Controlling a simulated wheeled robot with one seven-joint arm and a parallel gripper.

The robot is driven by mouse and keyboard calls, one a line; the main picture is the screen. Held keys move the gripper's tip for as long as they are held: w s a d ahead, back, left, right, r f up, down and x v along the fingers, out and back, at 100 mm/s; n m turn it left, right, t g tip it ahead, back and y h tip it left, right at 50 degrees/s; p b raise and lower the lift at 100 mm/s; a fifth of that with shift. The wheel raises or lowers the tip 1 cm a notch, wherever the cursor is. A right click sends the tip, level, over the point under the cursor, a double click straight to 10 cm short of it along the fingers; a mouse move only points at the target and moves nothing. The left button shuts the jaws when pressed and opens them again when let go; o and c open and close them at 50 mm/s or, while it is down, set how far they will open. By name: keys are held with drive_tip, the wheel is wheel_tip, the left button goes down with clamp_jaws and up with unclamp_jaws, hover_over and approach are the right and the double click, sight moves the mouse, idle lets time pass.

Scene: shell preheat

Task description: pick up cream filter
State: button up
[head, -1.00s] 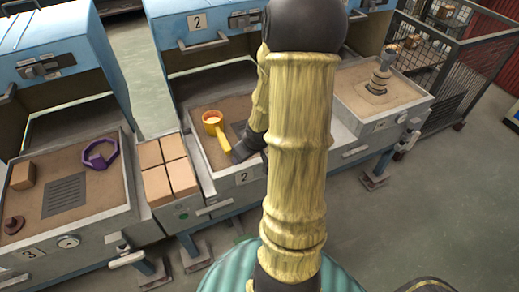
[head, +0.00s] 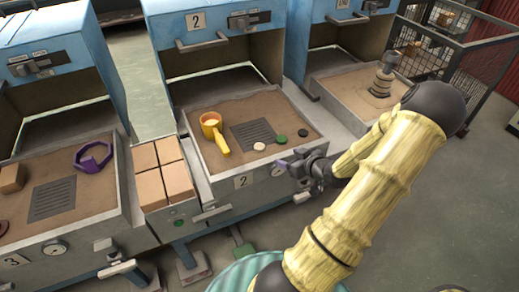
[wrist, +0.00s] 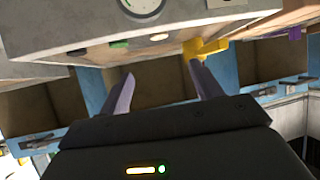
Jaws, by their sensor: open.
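The cream filter (head: 259,146) is a small pale disc lying on the sand of tray 2 (head: 207,178), near its front edge. It also shows in the wrist view (wrist: 158,37), seen edge-on above the gap between my fingers. My gripper (head: 290,170) is open and empty by the front right of tray 2, to the right of the filter and apart from it. Its two fingers show spread in the wrist view (wrist: 162,88).
A green disc (head: 281,139) and a dark disc (head: 303,133) lie right of the filter. A yellow scoop (head: 220,143) lies to its left, a dark grille (head: 254,134) behind. Tan blocks (head: 162,170) stand left of the tray. The blue hood (head: 215,45) overhangs the back.

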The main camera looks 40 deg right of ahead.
approach(261, 147)
drive_tip(key=x, duration=0.3)
drive_tip(key=shift+w+a+b, duration=0.1)
drive_tip(key=shift+a+b, duration=0.1)
drive_tip(key=shift+b, duration=0.2)
drive_tip(key=x, duration=0.5)
drive_tip(key=shift+w+d+f, duration=0.1)
drive_tip(key=shift+d, duration=0.05)
idle(0.5)
drive_tip(key=c, duration=1)
